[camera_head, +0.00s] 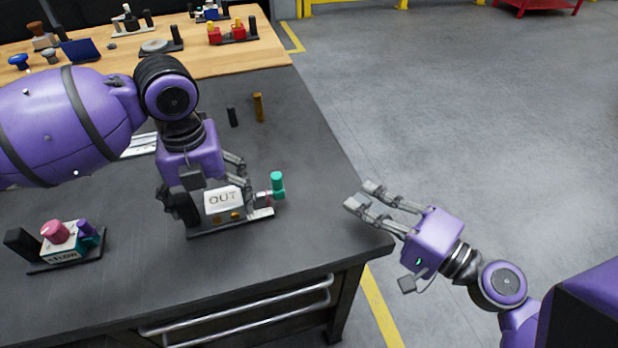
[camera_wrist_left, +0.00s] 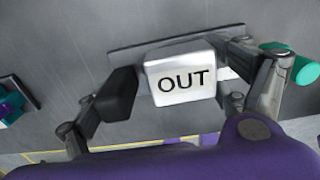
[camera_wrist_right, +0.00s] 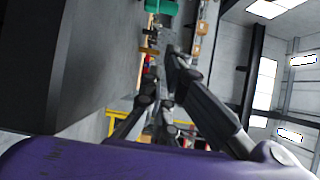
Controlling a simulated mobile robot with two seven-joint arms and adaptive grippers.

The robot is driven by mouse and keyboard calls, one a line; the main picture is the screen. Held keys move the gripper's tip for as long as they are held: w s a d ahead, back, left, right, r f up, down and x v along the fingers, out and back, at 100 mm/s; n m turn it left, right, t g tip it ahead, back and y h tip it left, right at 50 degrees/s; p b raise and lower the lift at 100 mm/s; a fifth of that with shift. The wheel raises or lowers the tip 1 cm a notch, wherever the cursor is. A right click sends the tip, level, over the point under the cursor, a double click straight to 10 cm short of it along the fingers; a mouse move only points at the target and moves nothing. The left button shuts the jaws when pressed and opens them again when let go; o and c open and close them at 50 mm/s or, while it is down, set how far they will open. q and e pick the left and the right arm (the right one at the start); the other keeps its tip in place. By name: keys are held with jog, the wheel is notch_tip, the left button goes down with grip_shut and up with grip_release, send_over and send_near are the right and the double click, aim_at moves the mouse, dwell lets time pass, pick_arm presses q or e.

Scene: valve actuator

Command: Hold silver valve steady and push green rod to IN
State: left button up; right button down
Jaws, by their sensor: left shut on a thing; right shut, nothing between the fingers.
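The silver valve (camera_head: 228,202) is a light box marked OUT on a dark base plate (camera_head: 250,219) near the table's front right corner. In the left wrist view the valve (camera_wrist_left: 181,80) sits between the fingers of my left gripper (camera_wrist_left: 178,85), which is shut on it from above. The green rod (camera_head: 277,183) stands upright at the valve's right end. The rod also shows at the right of the left wrist view (camera_wrist_left: 304,68). Something green (camera_wrist_right: 161,6) shows at the top of the right wrist view.
A second device with pink and purple knobs (camera_head: 62,243) stands at the left of the dark table (camera_head: 330,230). A black peg (camera_head: 232,117) and a brass peg (camera_head: 258,106) stand behind the valve. Several devices stand on the wooden table (camera_head: 262,48). The floor at right is open.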

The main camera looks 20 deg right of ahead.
aim_at(282, 184)
pick_arm(q)
jog(key=shift+s+f, duration=0.25)
jog(key=shift+f, duration=0.1)
pick_arm(e)
jog(key=x, duration=0.5)
jog(key=shift+w+a, duration=0.2)
jog(key=shift+w, duration=0.1)
jog(key=shift+w+a+r, duration=0.1)
jog(key=shift+w+a, duration=0.3)
jog(key=shift+w, duration=0.2)
jog(key=shift+w+a, duration=0.25)
jog(key=shift+w, duration=0.25)
jog(key=shift+w+a, duration=0.25)
jog(key=shift+a, duration=0.75)
jog(key=shift+w+a, duration=0.25)
jog(key=shift+a, duration=0.7)
jog(key=shift+a, duration=2.4)
jog(key=shift+d, duration=0.1)
